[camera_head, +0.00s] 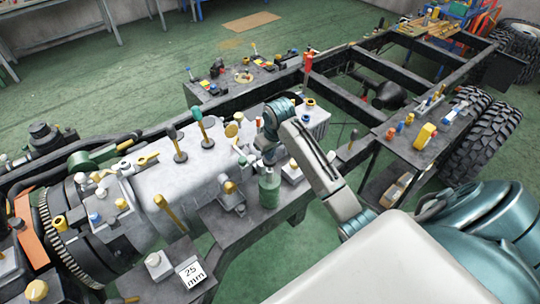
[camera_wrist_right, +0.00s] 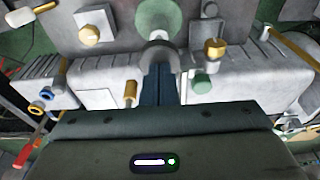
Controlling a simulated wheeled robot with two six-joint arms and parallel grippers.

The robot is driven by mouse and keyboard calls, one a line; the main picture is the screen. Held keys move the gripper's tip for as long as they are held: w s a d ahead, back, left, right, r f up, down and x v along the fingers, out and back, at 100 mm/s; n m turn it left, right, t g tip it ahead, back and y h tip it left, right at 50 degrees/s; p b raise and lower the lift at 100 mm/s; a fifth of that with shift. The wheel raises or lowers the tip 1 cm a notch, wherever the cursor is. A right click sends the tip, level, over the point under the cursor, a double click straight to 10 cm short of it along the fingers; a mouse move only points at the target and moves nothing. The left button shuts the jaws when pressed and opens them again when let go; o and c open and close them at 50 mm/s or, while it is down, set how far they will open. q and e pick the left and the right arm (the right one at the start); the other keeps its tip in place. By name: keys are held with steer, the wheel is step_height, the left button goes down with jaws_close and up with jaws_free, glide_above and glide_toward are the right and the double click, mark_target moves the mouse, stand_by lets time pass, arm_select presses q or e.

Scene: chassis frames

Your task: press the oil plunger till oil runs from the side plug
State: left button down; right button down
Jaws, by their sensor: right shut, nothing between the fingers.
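A green bottle-shaped oiler (camera_head: 268,188) stands upright on the grey bench beside the gearbox. In the right wrist view its green body (camera_wrist_right: 158,14) and grey top (camera_wrist_right: 158,53) show at the upper middle. My right gripper (camera_head: 269,158) is shut and empty, directly over the oiler's top. In the wrist view its fingertips (camera_wrist_right: 160,72) overlap the grey top; I cannot tell whether they touch. A brass plug (camera_head: 229,187), perhaps the side plug, sits on a grey housing left of the oiler. It also shows in the wrist view (camera_wrist_right: 213,48). I can make out no oil there.
The pale gearbox (camera_head: 165,178) with upright levers stands left of the gripper. A finned white box (camera_head: 312,120) is just behind it, and a brass-knobbed white block (camera_head: 292,172) to its right. The chassis frame (camera_head: 345,95) runs behind.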

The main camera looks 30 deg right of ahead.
steer(key=shift+r, duration=0.75)
steer(key=shift+w+v, duration=0.2)
steer(key=shift+v, duration=0.8)
steer(key=shift+w+v, duration=0.2)
steer(key=shift+v, duration=0.8)
steer(key=shift+r, duration=0.2)
steer(key=shift+s+x, duration=0.2)
steer(key=shift+x, duration=0.85)
steer(key=shift+b+x, duration=0.3)
steer(key=shift+x, duration=0.65)
steer(key=shift+s+f, duration=0.15)
steer(key=shift+s, duration=0.05)
